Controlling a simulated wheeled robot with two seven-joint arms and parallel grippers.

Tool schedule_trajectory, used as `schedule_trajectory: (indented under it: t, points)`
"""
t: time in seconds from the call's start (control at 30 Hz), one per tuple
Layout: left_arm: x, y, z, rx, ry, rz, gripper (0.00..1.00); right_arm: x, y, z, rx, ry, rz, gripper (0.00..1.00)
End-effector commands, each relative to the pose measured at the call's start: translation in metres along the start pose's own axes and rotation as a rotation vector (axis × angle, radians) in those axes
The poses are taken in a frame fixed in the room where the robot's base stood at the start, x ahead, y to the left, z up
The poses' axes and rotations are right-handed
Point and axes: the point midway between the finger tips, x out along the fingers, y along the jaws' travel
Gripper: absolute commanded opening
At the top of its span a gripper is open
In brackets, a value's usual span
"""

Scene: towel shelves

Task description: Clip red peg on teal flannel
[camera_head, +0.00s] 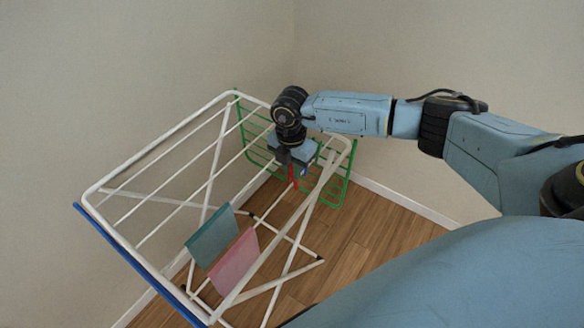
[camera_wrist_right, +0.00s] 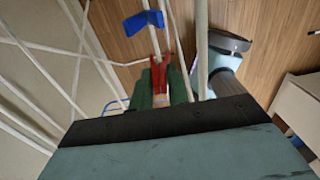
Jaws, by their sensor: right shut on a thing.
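The teal flannel (camera_head: 212,237) hangs over a rod of the white drying rack (camera_head: 112,178), in the near lower part of the head view. My right gripper (camera_head: 294,165) points down over the rack's far right part, apart from the flannel. It is shut on the red peg (camera_head: 292,174), which sticks out below it. In the right wrist view the red peg (camera_wrist_right: 161,72) sits between the green fingertips of the gripper (camera_wrist_right: 161,92), jaws pointing away. The teal flannel is not seen in the wrist view. My left gripper is not in view.
A pink flannel (camera_head: 236,262) hangs just right of the teal one. A green wire frame (camera_head: 336,190) is at the rack's far right end. A blue clip-like piece (camera_wrist_right: 143,23) is ahead of the red peg in the wrist view. Walls stand behind the rack.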

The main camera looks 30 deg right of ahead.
Motion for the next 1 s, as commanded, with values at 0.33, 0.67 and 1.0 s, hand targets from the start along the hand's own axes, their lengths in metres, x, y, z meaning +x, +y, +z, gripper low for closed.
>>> schedule_trajectory:
  t: [0.33, 0.67, 1.0]
  points:
    - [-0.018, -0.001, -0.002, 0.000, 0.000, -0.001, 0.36, -0.020, -0.001, 0.000, 0.000, 0.000, 0.000, 0.02]
    - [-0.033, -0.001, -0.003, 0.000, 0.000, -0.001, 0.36, -0.037, -0.001, 0.000, 0.000, 0.000, 0.000, 0.02]
    - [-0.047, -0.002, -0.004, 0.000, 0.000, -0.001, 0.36, -0.054, -0.001, 0.000, 0.000, 0.000, 0.001, 0.02]
